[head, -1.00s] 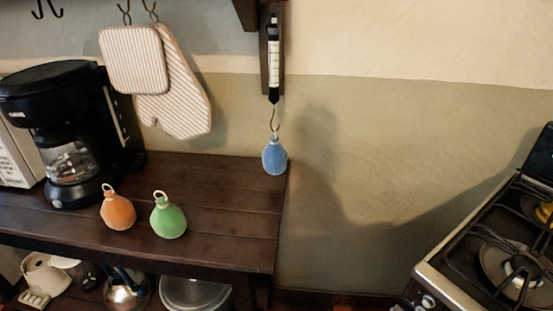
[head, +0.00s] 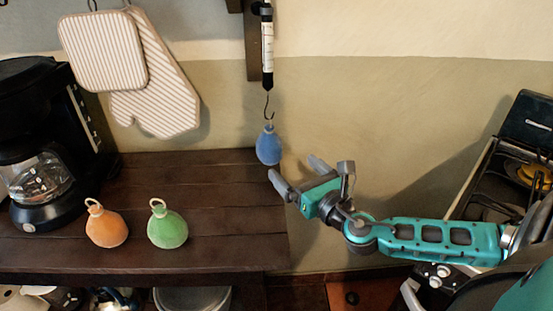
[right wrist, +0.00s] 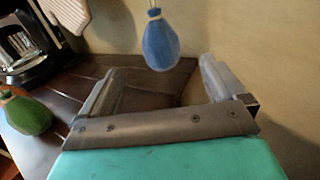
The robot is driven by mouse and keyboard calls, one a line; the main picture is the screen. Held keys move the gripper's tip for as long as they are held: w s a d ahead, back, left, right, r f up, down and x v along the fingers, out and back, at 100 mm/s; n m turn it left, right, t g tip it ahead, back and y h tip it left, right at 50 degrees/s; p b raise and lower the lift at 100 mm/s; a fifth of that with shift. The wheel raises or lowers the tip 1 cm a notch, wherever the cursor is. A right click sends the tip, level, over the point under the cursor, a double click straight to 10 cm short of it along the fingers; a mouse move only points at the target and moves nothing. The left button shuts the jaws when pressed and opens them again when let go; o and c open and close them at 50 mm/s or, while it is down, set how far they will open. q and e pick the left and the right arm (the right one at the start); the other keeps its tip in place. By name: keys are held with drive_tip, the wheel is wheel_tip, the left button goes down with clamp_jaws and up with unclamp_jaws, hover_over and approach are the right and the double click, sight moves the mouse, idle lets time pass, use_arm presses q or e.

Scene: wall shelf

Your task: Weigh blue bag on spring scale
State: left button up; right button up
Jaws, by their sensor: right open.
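The blue bag (head: 268,147) hangs by its loop from the hook of the spring scale (head: 267,48), above the right end of the wooden table. My right gripper (head: 295,174) is open and empty, just below and to the right of the bag, apart from it in the head view. In the right wrist view the blue bag (right wrist: 160,42) shows ahead, beyond the two spread fingers (right wrist: 155,80). The scale's reading is too small to make out. My left gripper is not in view.
An orange bag (head: 106,227) and a green bag (head: 167,228) stand on the table (head: 225,205). A coffee maker (head: 45,140) is at left, with a striped mitt (head: 160,90) on the wall. A stove (head: 500,165) is at right.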

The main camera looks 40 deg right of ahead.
sight(269, 144)
drive_tip(key=w, duration=1.2)
drive_tip(key=shift+w+d, duration=0.15)
drive_tip(key=shift+d, duration=0.25)
drive_tip(key=shift+c, duration=0.3)
